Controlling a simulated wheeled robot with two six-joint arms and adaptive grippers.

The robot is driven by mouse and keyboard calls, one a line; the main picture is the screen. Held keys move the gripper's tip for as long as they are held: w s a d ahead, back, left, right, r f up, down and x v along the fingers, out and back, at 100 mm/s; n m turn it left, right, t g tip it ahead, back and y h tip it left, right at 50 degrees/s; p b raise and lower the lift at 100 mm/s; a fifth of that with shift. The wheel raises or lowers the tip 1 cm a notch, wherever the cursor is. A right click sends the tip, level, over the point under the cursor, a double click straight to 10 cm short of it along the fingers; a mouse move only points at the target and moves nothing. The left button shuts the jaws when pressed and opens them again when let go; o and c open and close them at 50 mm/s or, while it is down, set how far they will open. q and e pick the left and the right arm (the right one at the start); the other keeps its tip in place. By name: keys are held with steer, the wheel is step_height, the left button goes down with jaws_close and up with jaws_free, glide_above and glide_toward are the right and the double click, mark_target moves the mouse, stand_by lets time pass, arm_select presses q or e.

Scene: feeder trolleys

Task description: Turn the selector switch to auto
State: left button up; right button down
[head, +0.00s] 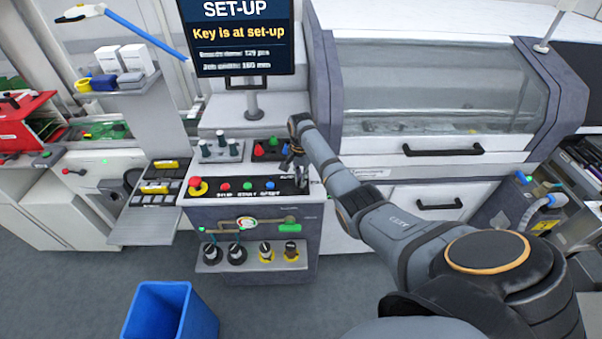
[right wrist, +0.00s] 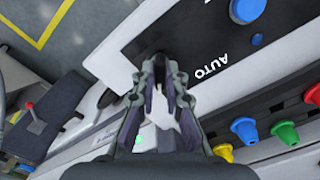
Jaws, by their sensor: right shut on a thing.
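The control panel (head: 235,197) shows a red, a blue and a green button in a row on a black plate. My right gripper (head: 292,158) is at the right end of this plate. In the right wrist view my right gripper (right wrist: 165,75) points at the black plate beside the word AUTO (right wrist: 208,68). Its fingers are closed on the selector switch, which they almost wholly hide, so its angle cannot be told. The screen (head: 240,35) reads SET-UP and "Key is at set-up". My left gripper is not in view.
A red stop knob on yellow (head: 197,186) is at the panel's left end. A box with several small levers (head: 220,148) stands behind the panel. Several black and yellow knobs (head: 264,251) sit on a shelf below. A blue bin (head: 170,312) stands on the floor in front.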

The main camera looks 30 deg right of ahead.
steer(key=n+p, duration=0.1)
steer(key=n, duration=0.2)
steer(key=shift+r+n+p, duration=0.1)
steer(key=shift+n+p, duration=0.2)
steer(key=shift+p, duration=0.1)
steer(key=shift+n+p, duration=0.6)
steer(key=shift+n, duration=1.3)
steer(key=c, duration=1.4)
jaws_free()
steer(key=shift+w+r, duration=0.1)
steer(key=shift+r, duration=0.25)
step_height(320, 180, up, 11)
